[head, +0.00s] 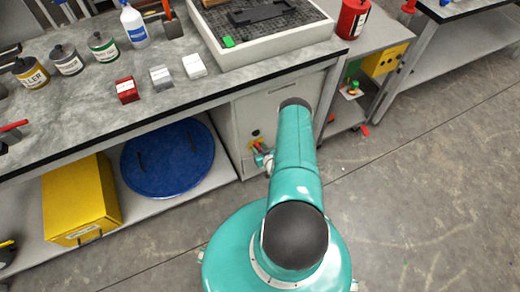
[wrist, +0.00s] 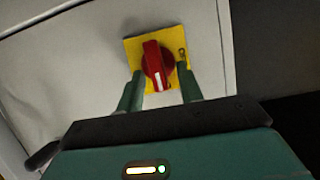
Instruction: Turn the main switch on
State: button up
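The main switch is a red rotary knob (wrist: 157,64) on a yellow square plate (wrist: 134,46), fixed to a light grey cabinet front. In the wrist view its raised grip stands close to upright, tilted slightly. My gripper (wrist: 160,70) is open, with one green finger at each side of the knob's lower part. Gaps show between the fingers and the raised grip; I cannot tell how deep the fingers reach. In the head view my gripper (head: 264,160) is at the cabinet front (head: 280,104), under the bench, and mostly covers the switch.
The grey worktop (head: 80,108) overhangs the cabinet and carries tins, small blocks and a tray (head: 270,54). A blue round lid (head: 168,158) and a yellow box (head: 80,200) sit on the shelf left of the cabinet.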

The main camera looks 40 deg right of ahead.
jog(key=shift+s, duration=0.15)
jog(key=v, duration=1.3)
jog(key=shift+s+r, duration=0.2)
jog(key=shift+s, duration=0.15)
jog(key=shift+s+a, duration=0.1)
